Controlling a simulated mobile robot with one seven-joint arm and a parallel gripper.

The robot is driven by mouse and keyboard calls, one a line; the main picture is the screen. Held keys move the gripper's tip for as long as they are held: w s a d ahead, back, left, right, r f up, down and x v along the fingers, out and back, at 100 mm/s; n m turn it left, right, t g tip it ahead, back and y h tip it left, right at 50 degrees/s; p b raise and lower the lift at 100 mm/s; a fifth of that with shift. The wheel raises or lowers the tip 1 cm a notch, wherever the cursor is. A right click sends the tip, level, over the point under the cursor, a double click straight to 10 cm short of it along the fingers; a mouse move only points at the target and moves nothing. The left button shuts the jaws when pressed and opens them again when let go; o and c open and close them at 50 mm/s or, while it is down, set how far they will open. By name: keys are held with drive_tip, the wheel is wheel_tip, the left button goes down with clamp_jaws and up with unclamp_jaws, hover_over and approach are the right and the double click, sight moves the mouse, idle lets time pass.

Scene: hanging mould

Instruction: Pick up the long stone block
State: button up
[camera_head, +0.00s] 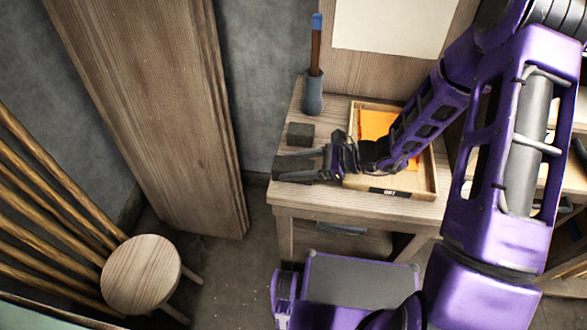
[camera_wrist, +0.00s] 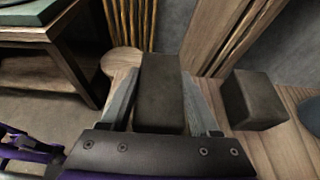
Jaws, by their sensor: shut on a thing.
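The long stone block (camera_wrist: 159,92) is dark grey and lies lengthwise between the two fingers of my gripper (camera_wrist: 160,108) in the wrist view. The fingers are shut on its sides. In the head view my gripper (camera_head: 303,165) is at the left edge of the wooden table, and the block is largely hidden between the fingers. I cannot tell from these views whether the block touches the tabletop. A second, shorter dark block (camera_head: 300,134) stands on the table just behind my gripper, and it also shows in the wrist view (camera_wrist: 254,100) to the right.
A wooden tray (camera_head: 432,170) with an orange sheet (camera_head: 376,124) lies under my arm. A dark cup (camera_head: 313,95) holding a blue-tipped tool stands at the back left of the table. A round stool (camera_head: 141,274) stands on the floor at the left, near wooden poles (camera_head: 45,180).

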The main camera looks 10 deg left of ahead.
clamp_jaws()
